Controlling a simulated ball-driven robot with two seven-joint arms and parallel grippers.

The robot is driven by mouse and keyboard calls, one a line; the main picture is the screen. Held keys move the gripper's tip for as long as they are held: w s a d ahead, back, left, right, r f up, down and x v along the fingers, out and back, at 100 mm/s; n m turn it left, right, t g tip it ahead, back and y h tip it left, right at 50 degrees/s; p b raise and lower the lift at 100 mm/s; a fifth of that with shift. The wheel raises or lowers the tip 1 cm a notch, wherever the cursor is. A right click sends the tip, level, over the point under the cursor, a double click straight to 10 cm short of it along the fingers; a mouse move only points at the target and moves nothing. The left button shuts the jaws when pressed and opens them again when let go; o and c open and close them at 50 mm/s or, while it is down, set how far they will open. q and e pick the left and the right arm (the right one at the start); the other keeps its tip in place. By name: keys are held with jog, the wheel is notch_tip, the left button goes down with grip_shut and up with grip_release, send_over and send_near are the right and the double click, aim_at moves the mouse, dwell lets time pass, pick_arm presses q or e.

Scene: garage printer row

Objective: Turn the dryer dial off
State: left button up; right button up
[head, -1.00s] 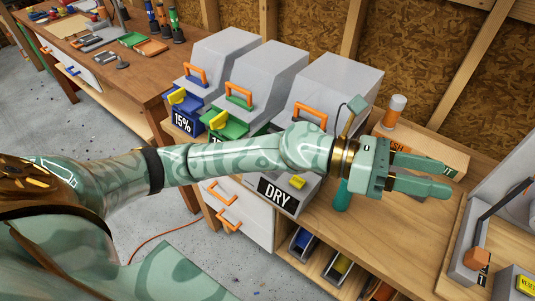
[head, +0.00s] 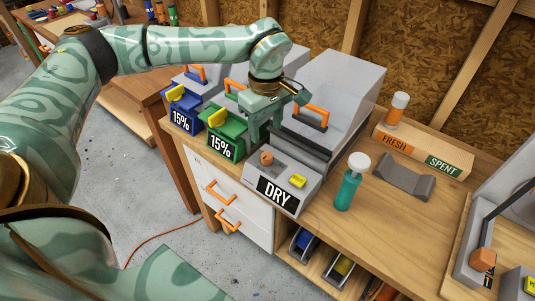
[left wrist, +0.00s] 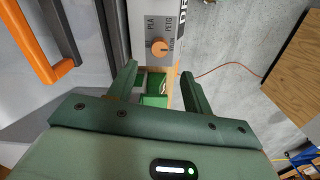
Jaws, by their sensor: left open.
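The grey dryer (head: 345,85), its front marked DRY, stands on the workbench. Its small orange-brown dial (head: 266,158) sits on the sloped front panel beside a yellow part (head: 297,181). The left wrist view shows the dial (left wrist: 159,47) with printed labels around it, PLA and PETG among them; its exact setting is hard to read. My left gripper (head: 264,135) is open, pointing down just behind the dial in the head view. In the left wrist view its fingertips (left wrist: 159,72) are spread, with the dial ahead between their lines, apart from both. My right gripper is not in view.
Green (head: 222,138) and blue (head: 183,112) units marked 15% stand left of the dryer. A teal bottle (head: 347,188) stands close to its right. A grey cradle (head: 404,180) and FRESH/SPENT box (head: 425,152) lie farther right. Bare bench lies right of the bottle.

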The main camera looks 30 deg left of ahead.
aim_at(267, 156)
pick_arm(q)
notch_tip(267, 156, down, 9)
jog(key=shift+f+b, duration=0.1)
jog(key=shift+b, duration=0.8)
jog(key=c, duration=1)
